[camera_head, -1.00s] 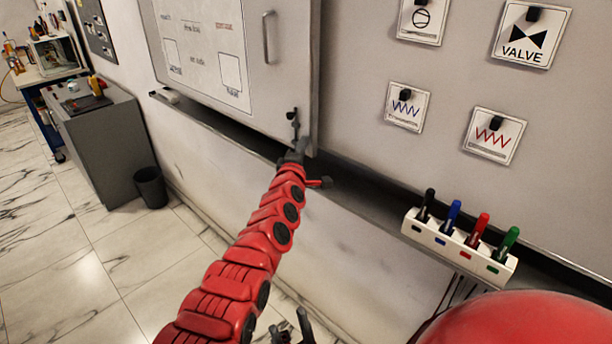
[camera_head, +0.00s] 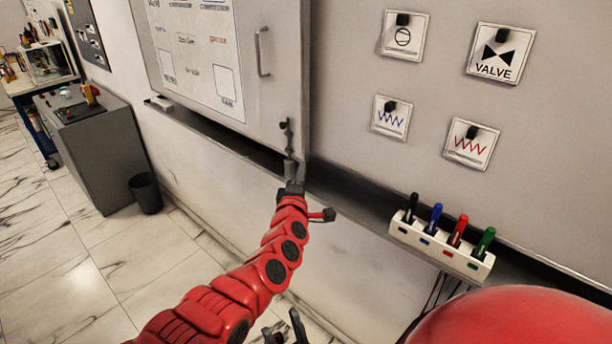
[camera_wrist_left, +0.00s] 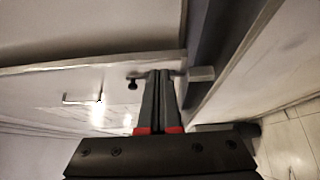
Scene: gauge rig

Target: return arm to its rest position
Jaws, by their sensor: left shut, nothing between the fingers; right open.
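My left arm (camera_head: 270,270), red with dark round joints, reaches up from the bottom of the head view toward the whiteboard panel. My left gripper (camera_head: 289,160) is at the panel's lower right corner, just below a small dark knob (camera_head: 284,124). In the left wrist view its two dark fingers (camera_wrist_left: 158,74) lie together with nothing between them. I cannot tell whether they touch the panel. My right gripper (camera_head: 284,326) is low at the bottom edge of the head view, partly cut off, open and empty.
The whiteboard panel (camera_head: 282,85) carries a vertical handle (camera_head: 262,52). A dark ledge (camera_head: 350,195) runs under the board. A white holder (camera_head: 436,246) with several markers sits on it at right. Symbol cards hang above, including a VALVE card (camera_head: 500,53). A grey cabinet (camera_head: 100,160) and bin (camera_head: 146,193) stand left.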

